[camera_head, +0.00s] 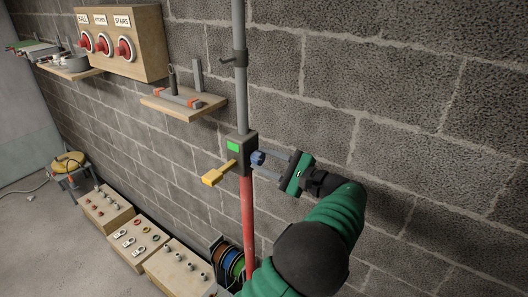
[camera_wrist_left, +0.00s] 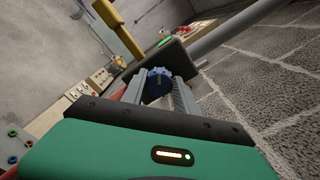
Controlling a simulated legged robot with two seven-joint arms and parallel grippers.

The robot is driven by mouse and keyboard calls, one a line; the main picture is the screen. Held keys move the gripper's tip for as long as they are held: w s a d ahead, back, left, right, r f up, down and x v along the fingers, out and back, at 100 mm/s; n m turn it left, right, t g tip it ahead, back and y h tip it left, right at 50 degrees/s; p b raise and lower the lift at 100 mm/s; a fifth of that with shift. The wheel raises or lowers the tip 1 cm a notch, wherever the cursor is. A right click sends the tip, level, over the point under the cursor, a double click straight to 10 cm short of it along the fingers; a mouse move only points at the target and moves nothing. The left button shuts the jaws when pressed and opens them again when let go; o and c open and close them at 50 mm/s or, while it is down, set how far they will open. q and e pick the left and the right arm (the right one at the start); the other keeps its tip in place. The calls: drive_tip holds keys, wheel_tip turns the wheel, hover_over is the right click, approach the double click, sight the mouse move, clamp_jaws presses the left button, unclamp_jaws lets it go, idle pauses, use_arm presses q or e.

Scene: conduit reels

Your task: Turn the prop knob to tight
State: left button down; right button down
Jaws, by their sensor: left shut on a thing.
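The prop is an upright pole on the wall side, with a grey upper tube (camera_head: 240,98), a red lower tube (camera_head: 248,222) and a dark collar (camera_head: 248,147) between them. A lit green patch (camera_head: 233,146) shows on the collar. A yellow lever (camera_head: 214,176) sticks out to its left. The blue prop knob (camera_head: 257,158) is on the collar's right side. My left gripper (camera_head: 262,163) is shut on it. In the left wrist view the knob (camera_wrist_left: 158,84), with a pale mark on its face, sits between the two grey fingers. My right gripper is out of view.
A block wall stands close behind. A wooden shelf (camera_head: 182,109) with grey parts is left of the pole. Above it is a board (camera_head: 150,45) with red round switches. Wooden boxes (camera_head: 132,240) line the floor, and cable reels (camera_head: 227,258) stand near the pole's foot.

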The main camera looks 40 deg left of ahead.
use_arm(q)
drive_tip(key=m+p, duration=0.5)
drive_tip(key=shift+w+d+m+p, duration=0.1)
drive_tip(key=shift+w+m+p, duration=0.05)
drive_tip(key=shift+m+p, duration=0.15)
drive_tip(key=shift+f+m+p, duration=0.15)
drive_tip(key=shift+m+p, duration=0.3)
drive_tip(key=shift+m, duration=0.35)
drive_tip(key=shift+f+m+p, duration=0.15)
drive_tip(key=shift+m+p, duration=0.2)
drive_tip(key=shift+m, duration=0.85)
drive_tip(key=c, duration=0.9)
unclamp_jaws()
drive_tip(key=shift+w, duration=0.15)
drive_tip(key=shift+c, duration=0.2)
drive_tip(key=shift+w, duration=0.1)
drive_tip(key=shift+d+r, duration=0.15)
drive_tip(key=shift+r, duration=0.05)
